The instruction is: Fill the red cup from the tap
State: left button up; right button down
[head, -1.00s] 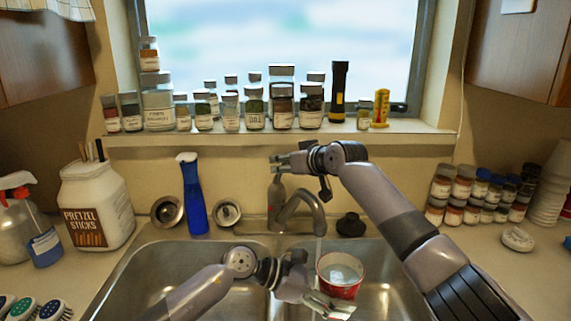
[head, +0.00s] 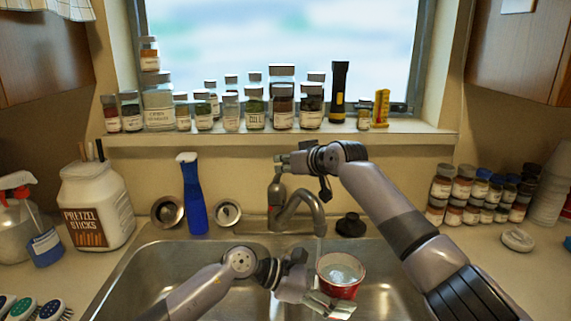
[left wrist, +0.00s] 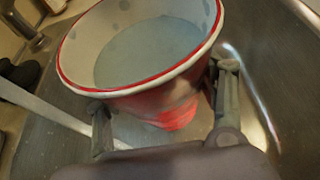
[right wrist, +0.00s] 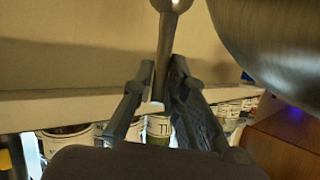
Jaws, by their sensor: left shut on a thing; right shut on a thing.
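My left gripper (head: 328,304) is shut on the cup's side, with one finger on each side in the left wrist view (left wrist: 165,105). The grey tap (head: 300,205) arches just behind the cup, and a thin stream drops from its spout near the cup's left rim. Whether it lands inside is unclear. My right gripper (head: 280,160) is shut on the tap's lever (right wrist: 165,50).
A blue bottle (head: 193,195) and two round strainers stand left of the tap. A black stopper (head: 350,225) sits to its right. Jars line the sill (head: 240,133) above. The left basin (head: 165,260) is mostly clear.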

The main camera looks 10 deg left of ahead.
jog(key=shift+f, duration=0.2)
jog(key=shift+s+d+f+t+y, duration=0.3)
jog(key=shift+d+t+y, duration=0.2)
jog(key=shift+y, duration=0.2)
jog(key=c, duration=1.6)
grip_release()
jog(key=shift+r, duration=0.1)
jog(key=shift+s, duration=0.1)
jog(key=v, duration=1.2)
